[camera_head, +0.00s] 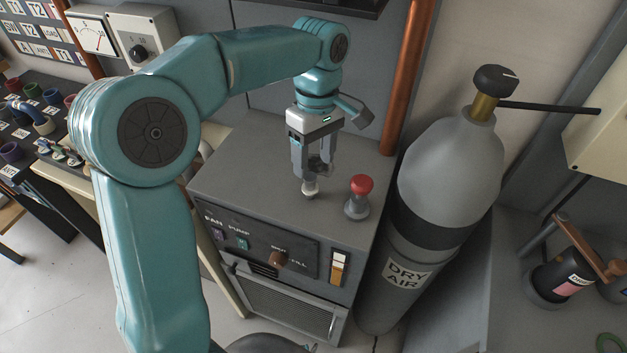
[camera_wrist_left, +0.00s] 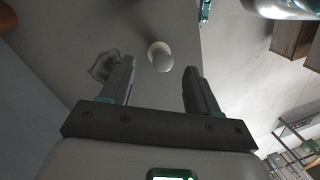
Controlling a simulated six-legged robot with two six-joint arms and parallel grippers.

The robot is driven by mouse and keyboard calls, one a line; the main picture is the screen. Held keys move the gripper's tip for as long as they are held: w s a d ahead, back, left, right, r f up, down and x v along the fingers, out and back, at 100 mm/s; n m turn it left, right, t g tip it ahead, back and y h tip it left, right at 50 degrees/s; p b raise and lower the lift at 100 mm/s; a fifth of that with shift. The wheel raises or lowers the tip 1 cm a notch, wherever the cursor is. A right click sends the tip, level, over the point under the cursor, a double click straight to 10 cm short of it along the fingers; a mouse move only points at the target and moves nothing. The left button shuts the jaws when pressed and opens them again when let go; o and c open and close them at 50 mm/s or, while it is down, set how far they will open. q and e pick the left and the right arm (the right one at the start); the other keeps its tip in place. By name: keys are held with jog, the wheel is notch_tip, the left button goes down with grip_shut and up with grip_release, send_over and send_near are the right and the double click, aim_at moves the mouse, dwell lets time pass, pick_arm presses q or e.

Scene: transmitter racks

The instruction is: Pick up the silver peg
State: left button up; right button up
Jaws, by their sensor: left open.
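The silver peg (camera_head: 310,188) is small and pale and stands on the grey top of the cabinet (camera_head: 250,150). In the left wrist view the peg (camera_wrist_left: 160,56) shows from above, with a round head, just beyond the fingertips and between their lines. My left gripper (camera_head: 311,174) points down over the peg, its fingers apart and nothing held between them. The open fingers also show in the left wrist view (camera_wrist_left: 160,68). In the head view the fingertips partly overlap the peg, so I cannot tell the exact gap. My right gripper is out of view.
A red-topped knob (camera_head: 360,187) stands just right of the peg. A copper pipe (camera_head: 405,75) rises behind, and a grey gas cylinder (camera_head: 450,175) labelled DRY AIR stands close on the right. A grey loop-shaped piece (camera_wrist_left: 103,67) lies by the left finger.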

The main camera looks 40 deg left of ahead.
aim_at(310, 176)
pick_arm(q)
jog(key=f, duration=0.3)
jog(key=s+f, duration=0.1)
jog(key=f, duration=0.2)
jog(key=shift+s+f, duration=0.2)
jog(key=shift+f, duration=0.2)
jog(key=shift+w+f, duration=0.1)
jog(key=shift+f, duration=0.05)
jog(key=shift+c, duration=0.9)
jog(key=c, duration=0.8)
